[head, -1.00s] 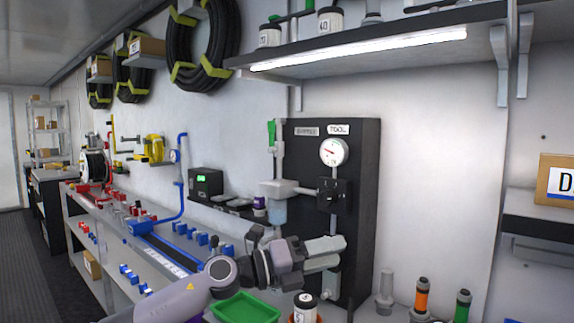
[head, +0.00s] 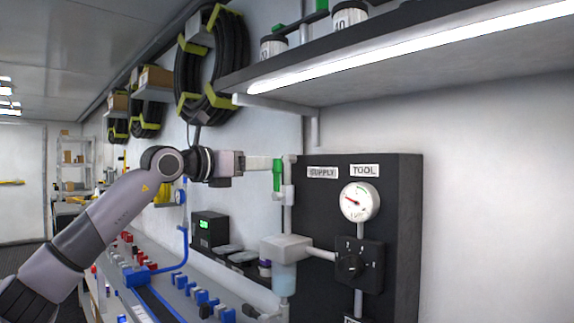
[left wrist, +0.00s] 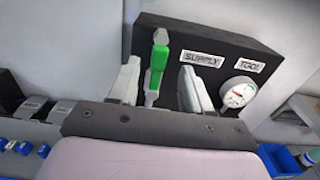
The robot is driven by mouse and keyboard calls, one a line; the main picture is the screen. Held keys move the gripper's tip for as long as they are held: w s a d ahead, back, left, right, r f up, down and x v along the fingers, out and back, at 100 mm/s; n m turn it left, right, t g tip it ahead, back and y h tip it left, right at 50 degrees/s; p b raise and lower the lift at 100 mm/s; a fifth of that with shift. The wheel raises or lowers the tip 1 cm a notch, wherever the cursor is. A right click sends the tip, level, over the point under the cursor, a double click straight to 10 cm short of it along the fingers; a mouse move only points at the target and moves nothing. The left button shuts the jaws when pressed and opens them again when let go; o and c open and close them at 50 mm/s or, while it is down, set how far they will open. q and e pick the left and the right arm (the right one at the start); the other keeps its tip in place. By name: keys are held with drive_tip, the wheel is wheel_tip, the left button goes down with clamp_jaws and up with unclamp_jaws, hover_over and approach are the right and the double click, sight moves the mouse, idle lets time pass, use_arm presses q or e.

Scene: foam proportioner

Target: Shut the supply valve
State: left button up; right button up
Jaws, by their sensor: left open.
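The supply valve has a green lever handle (head: 278,174) on a grey pipe at the left edge of the black panel (head: 405,215). The lever points up along the pipe. In the left wrist view the green lever (left wrist: 158,62) stands between the two fingers of my left gripper (left wrist: 158,80), which are apart on either side of it. In the head view my left gripper (head: 262,164) reaches in from the left at the lever's height. I cannot tell whether a finger touches it. The SUPPLY label (head: 322,172) is right of the valve. My right gripper is not in view.
A gauge (head: 360,201) and a black knob unit (head: 358,264) sit on the panel. A lit shelf (head: 400,50) overhangs above. A small device with a green display (head: 209,231) stands below my left arm. Blue fittings (head: 205,300) line the bench.

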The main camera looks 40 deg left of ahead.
sight(277, 162)
use_arm(q)
drive_tip(key=w+p, duration=0.1)
drive_tip(key=w, duration=0.3)
drive_tip(key=w+p, duration=0.1)
drive_tip(key=w, duration=0.1)
drive_tip(key=shift+d+r+p, duration=0.2)
drive_tip(key=shift+d+p, duration=0.05)
drive_tip(key=shift+p, duration=0.05)
drive_tip(key=shift+w+f, duration=0.1)
drive_tip(key=shift+w, duration=0.35)
clamp_jaws()
